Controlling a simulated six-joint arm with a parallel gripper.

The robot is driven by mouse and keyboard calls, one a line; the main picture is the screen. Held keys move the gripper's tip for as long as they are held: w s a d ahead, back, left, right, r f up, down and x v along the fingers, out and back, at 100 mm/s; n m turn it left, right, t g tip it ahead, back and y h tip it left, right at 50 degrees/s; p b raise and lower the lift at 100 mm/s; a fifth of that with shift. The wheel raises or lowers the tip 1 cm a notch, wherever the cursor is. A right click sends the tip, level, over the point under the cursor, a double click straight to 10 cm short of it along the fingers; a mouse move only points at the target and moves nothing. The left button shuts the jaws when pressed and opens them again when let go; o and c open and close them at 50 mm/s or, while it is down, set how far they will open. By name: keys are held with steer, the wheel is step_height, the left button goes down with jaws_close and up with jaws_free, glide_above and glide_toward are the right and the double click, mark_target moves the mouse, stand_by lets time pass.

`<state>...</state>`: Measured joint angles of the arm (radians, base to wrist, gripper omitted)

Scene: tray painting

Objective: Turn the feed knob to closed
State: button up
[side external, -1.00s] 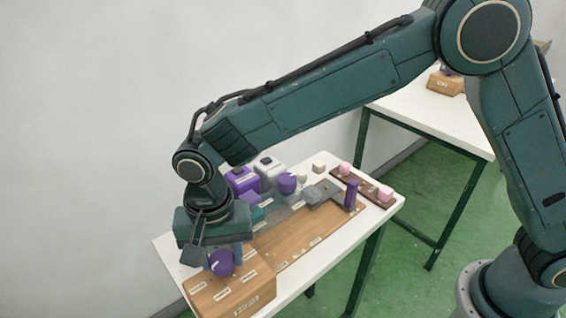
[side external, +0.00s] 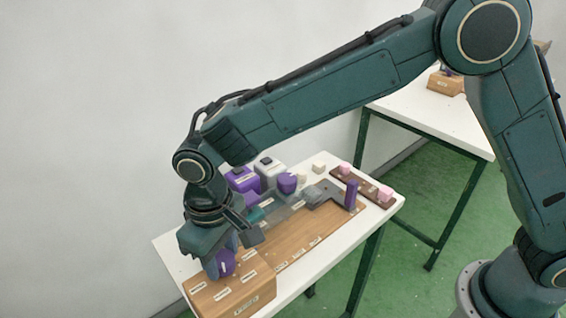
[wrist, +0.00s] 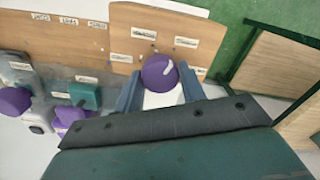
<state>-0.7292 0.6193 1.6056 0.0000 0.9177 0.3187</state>
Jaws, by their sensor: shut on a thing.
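The purple feed knob (side external: 226,263) sits on top of a wooden box (side external: 240,290) at the near left end of the table. My gripper (side external: 222,262) points down over the box and is shut on the knob. In the wrist view, my gripper's blue-grey fingers (wrist: 161,90) stand on either side of the knob (wrist: 157,72). A white mark on the knob slants toward the upper right there. Small labels lie around it on the wooden box (wrist: 122,38), too small to read.
Behind the box lie a wooden board (side external: 290,238) with a grey slide piece and an upright purple handle (side external: 351,194). Pink blocks sit on a dark strip (side external: 366,184) at the right.

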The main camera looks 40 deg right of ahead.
mark_target(222, 258)
steer(key=n, duration=1.3)
steer(key=shift+n, duration=0.4)
steer(key=n, duration=0.4)
steer(key=shift+n, duration=0.3)
steer(key=n, duration=0.4)
steer(key=o, duration=1)
steer(key=shift+r, duration=0.15)
step_height(222, 258, up, 14)
steer(key=shift+f, duration=0.2)
